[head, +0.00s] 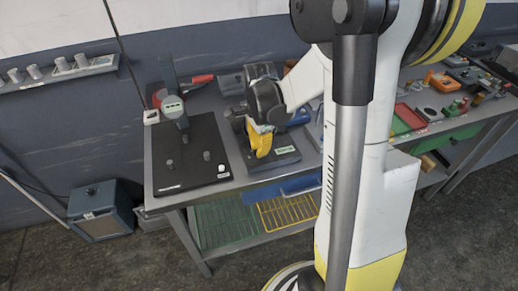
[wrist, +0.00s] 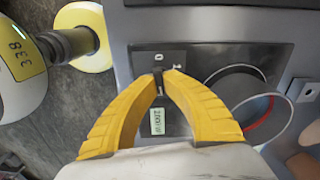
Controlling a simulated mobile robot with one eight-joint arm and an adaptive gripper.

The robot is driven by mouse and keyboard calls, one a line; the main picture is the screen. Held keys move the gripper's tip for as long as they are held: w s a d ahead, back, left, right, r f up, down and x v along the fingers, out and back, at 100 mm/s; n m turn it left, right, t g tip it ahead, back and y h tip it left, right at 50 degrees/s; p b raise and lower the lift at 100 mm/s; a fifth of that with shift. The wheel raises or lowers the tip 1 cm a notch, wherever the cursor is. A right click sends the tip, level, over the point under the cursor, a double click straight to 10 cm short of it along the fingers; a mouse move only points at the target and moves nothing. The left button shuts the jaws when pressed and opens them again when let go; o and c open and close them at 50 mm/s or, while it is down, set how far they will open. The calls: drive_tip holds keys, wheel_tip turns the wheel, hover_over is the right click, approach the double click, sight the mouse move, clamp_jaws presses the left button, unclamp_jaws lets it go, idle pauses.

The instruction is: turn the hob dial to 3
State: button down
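The hob (wrist: 210,55) is a dark panel set in grey metal; in the head view its corner (head: 285,158) shows under my gripper. The hob dial (wrist: 158,78) is a small dark knob on the panel. A 0 mark shows above it, and another small mark lies to its right, too small to read. My gripper (wrist: 161,75) has its yellow fingertips on both sides of the dial, closed in on it; in the head view my gripper (head: 260,148) points down at the hob. The fingers hide part of the scale, so the setting cannot be read.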

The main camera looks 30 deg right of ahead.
drive_tip(key=shift+m, duration=0.8)
drive_tip(key=c, duration=1.5)
unclamp_jaws()
drive_tip(key=shift+r, duration=0.15)
wheel_tip(320, 180, up, 12)
